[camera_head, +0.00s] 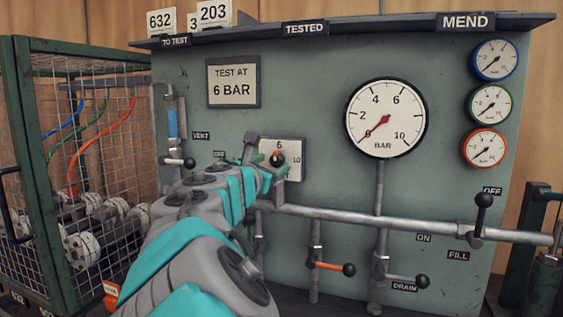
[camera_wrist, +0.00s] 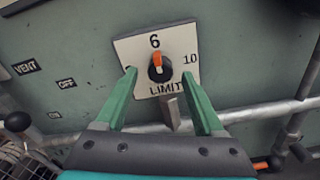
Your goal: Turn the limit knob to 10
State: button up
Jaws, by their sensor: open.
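The limit knob (camera_wrist: 160,68) is a small black round knob with an orange pointer, on a white plate (camera_wrist: 178,50) marked 6, 10 and LIMIT. In the wrist view its pointer is up at the 6. In the head view the knob (camera_head: 277,159) shows just beyond my gripper, with part of its plate (camera_head: 294,149) hidden. My gripper (camera_wrist: 163,80) is open, its two green fingers reaching toward the plate, one on each side of the knob. They look apart from the knob. In the head view my gripper (camera_head: 272,175) is partly hidden by my arm.
A large gauge (camera_head: 385,118) reads near 0 BAR. A sign (camera_head: 233,82) says TEST AT 6 BAR. A pipe (camera_head: 350,221) with lever valves runs below the knob. A mesh cage (camera_head: 100,150) stands at left.

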jog(key=shift+w+d, duration=0.3)
jog(key=shift+w, duration=0.25)
grip_shut()
